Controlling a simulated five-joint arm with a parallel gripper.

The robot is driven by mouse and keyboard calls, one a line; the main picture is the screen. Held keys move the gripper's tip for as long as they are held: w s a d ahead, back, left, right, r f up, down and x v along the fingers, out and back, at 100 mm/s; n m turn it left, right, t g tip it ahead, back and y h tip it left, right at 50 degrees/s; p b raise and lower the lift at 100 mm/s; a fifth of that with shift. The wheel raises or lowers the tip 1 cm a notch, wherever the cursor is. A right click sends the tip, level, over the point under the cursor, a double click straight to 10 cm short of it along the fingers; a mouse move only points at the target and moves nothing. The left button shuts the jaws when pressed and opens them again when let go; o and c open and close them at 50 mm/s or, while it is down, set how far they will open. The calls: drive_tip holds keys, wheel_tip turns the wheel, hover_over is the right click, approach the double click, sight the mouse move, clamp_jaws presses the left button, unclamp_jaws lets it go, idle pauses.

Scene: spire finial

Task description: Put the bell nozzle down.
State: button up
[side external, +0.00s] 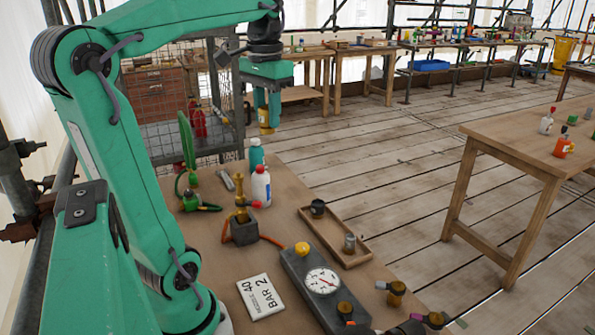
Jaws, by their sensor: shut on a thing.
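My gripper (267,106) hangs pointing down at the far end of the wooden bench (290,215). It is shut on a small brass-yellow piece, which I take to be the bell nozzle (265,127). The fingers hide part of it. In the picture it shows above the teal bottle (256,153), and it looks held clear of the bench top. Its exact height and its place over the bench are hard to tell from this view.
On the bench stand a white bottle (261,187), a brass upright on a grey block (243,231), a wooden tray (335,238) with small cups, a gauge box (322,285), a white label card (261,296) and a green torch-like tool (190,199). Another table (530,140) stands at right.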

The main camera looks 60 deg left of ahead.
drive_tip(key=w+d+f, duration=0.5)
drive_tip(key=w+f, duration=0.3)
drive_tip(key=f, duration=0.3)
drive_tip(key=w+d+f, duration=0.5)
drive_tip(key=w+f, duration=0.3)
drive_tip(key=f, duration=0.4)
drive_tip(key=shift+w+f, duration=0.2)
drive_tip(key=shift+w, duration=0.1)
drive_tip(key=a+f, duration=0.2)
drive_tip(key=a, duration=0.1)
drive_tip(key=w+a+f, duration=0.1)
drive_tip(key=a+f, duration=0.1)
drive_tip(key=a, duration=0.2)
drive_tip(key=w+a+f, duration=0.1)
drive_tip(key=a+f, duration=0.2)
drive_tip(key=a, duration=0.1)
drive_tip(key=shift+a, duration=0.25)
drive_tip(key=shift+f, duration=1.95)
drive_tip(key=shift+f, duration=0.1)
